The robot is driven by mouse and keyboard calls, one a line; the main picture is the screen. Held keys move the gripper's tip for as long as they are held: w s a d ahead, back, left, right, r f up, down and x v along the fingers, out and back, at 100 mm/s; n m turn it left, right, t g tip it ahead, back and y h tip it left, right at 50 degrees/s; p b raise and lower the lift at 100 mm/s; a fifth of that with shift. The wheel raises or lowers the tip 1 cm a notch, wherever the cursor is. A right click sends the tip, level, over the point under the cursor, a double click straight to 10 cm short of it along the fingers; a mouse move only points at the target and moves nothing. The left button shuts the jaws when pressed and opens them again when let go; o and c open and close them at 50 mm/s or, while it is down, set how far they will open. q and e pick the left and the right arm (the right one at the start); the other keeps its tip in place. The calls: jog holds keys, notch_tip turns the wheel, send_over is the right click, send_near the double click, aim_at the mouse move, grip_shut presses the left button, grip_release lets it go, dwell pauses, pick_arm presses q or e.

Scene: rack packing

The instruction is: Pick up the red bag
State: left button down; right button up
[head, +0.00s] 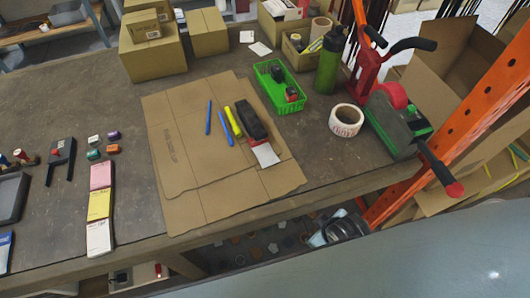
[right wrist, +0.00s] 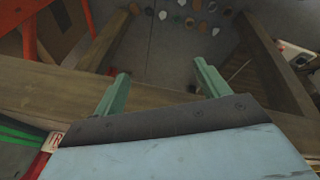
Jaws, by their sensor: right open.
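I cannot make out a red bag for certain in either view. My right gripper (right wrist: 163,87) shows in the right wrist view with its two green fingers spread apart and nothing between them. A wooden beam (right wrist: 40,90) crosses behind the fingers. In the head view I cannot clearly pick out the right gripper, and the left gripper does not show.
The workbench (head: 70,90) holds flat cardboard (head: 185,205), a green basket (head: 262,78), a green bottle (head: 328,62), a tape roll (head: 346,120) and a red-and-green tape dispenser (head: 397,120). An orange post (head: 470,110) rises at the right. Cardboard boxes (head: 150,55) stand at the back.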

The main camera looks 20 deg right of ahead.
jog(key=w+r+n+t, duration=0.2)
jog(key=r+n, duration=0.1)
jog(key=n, duration=0.3)
jog(key=w+a+r+n+t, duration=0.1)
jog(key=w+r+n+t, duration=0.1)
jog(key=n, duration=0.5)
jog(key=w+r+n+t, duration=0.3)
jog(key=w+r+n, duration=0.1)
jog(key=r+n, duration=0.2)
jog(key=shift+a+r+n+h, duration=0.25)
jog(key=shift+n+h, duration=0.05)
jog(key=a+n+y, duration=0.1)
jog(key=n, duration=0.3)
jog(key=a+n+t+y, duration=0.1)
jog(key=a+n, duration=0.1)
jog(key=n, duration=0.2)
jog(key=a+r+n+t+y, duration=0.1)
jog(key=n, duration=0.3)
jog(key=shift+w+a+n, duration=0.3)
jog(key=shift+w+a, duration=0.05)
jog(key=shift+w+a+f+t, duration=0.15)
jog(key=shift+w+f+t, duration=0.05)
jog(key=shift+w+t, duration=0.1)
send_near(268, 158)
jog(key=x, duration=0.3)
jog(key=shift+w+f+b, duration=0.1)
jog(key=shift+b, duration=0.25)
jog(key=b+x, duration=0.1)
jog(key=x, duration=0.4)
jog(key=shift+w, duration=0.1)
